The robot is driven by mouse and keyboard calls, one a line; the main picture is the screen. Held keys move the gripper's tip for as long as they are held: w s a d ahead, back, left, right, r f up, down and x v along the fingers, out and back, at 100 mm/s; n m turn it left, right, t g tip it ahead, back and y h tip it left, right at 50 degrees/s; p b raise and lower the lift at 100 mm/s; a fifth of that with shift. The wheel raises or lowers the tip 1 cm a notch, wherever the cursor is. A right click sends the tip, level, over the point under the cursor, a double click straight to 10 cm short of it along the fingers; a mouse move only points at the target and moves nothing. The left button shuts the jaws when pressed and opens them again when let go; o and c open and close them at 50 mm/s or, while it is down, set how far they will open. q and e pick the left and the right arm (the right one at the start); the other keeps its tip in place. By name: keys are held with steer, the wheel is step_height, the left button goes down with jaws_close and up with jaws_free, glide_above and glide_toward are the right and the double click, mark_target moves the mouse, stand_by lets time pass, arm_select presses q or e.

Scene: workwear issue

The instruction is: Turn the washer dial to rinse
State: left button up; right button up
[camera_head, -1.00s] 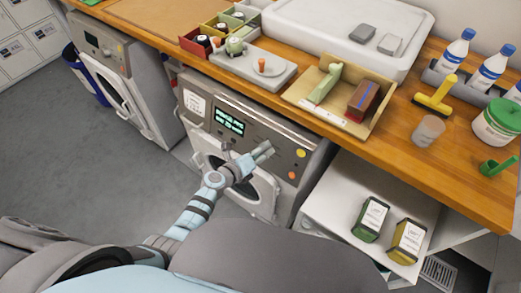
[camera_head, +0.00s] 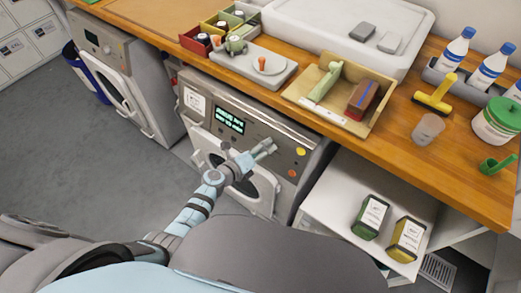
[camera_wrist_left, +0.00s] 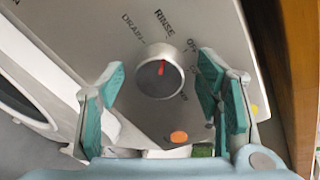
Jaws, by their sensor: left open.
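The washer (camera_head: 218,102) stands under the counter, with a lit display (camera_head: 230,121) on its panel. In the left wrist view its round grey dial (camera_wrist_left: 160,72) has a red mark pointing up, roughly toward the printed word RINSE. DRAIN is printed to the left of RINSE; other labels at the right are partly covered. My left gripper (camera_head: 265,149) is at the panel and hides the dial in the head view. In the wrist view its open green-padded fingers (camera_wrist_left: 160,82) stand on either side of the dial, with visible gaps. My right gripper is not in view.
An orange button (camera_wrist_left: 179,137) lies below the dial. The washer's round door (camera_head: 258,187) is below the panel. The wooden counter (camera_head: 400,150) overhangs above, holding a tray (camera_head: 310,92) and bottles. A shelf (camera_head: 325,196) with two containers stands at right.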

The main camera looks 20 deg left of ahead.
arm_select(q)
steer(key=v, duration=1.2)
